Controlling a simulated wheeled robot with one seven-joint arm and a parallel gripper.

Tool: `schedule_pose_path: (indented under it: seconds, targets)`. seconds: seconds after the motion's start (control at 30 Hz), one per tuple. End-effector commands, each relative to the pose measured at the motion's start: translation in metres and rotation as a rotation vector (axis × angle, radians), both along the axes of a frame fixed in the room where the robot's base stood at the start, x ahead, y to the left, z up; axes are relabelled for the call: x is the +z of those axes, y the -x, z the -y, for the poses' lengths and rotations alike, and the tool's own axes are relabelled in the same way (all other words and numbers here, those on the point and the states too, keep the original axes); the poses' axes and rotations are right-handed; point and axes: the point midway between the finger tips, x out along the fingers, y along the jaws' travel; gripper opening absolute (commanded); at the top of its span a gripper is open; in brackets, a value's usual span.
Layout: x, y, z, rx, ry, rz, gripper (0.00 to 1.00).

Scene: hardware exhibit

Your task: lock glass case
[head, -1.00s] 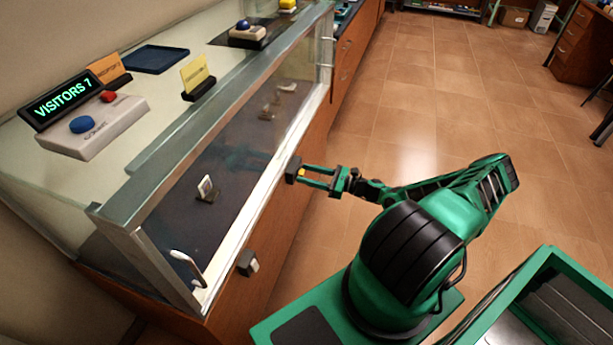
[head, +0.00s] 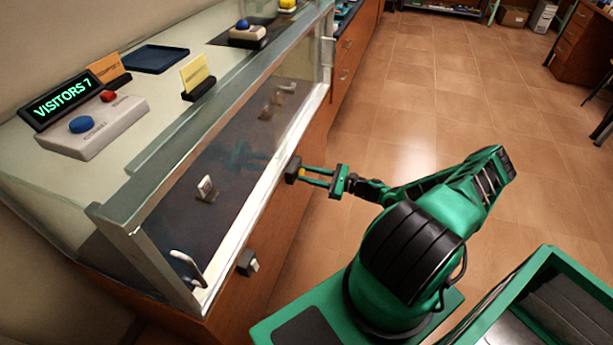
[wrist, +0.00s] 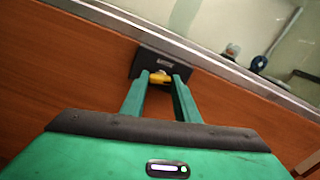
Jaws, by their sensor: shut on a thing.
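The glass case (head: 215,150) stands on a wooden cabinet, with its front pane down along the metal lower rail. A black lock block (head: 293,168) sits on the wood just below that rail; it also shows in the wrist view (wrist: 162,64) with a small label. A yellow piece (wrist: 160,77), like a key or knob, sticks out of the block. My gripper (head: 306,175) is in front of the block, its fingertips (wrist: 163,80) shut on the yellow piece. The fingertips partly hide the piece.
A second dark block with a light front (head: 247,262) is on the wood nearer to me. A panel with a blue and a red button (head: 95,130), a VISITORS 7 sign (head: 62,100) and small cards stand on top. The tiled floor (head: 420,100) to the right is clear.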

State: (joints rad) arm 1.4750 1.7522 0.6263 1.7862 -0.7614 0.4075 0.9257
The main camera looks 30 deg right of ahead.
Motion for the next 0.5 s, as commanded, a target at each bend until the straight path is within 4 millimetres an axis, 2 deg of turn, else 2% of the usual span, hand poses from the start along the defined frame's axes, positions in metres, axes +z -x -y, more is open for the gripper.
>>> schedule_pose_path:
  seconds: [0.5]
  targets:
    - [-0.0011,0.0011,-0.0011,0.005,0.387,0.299,0.06]
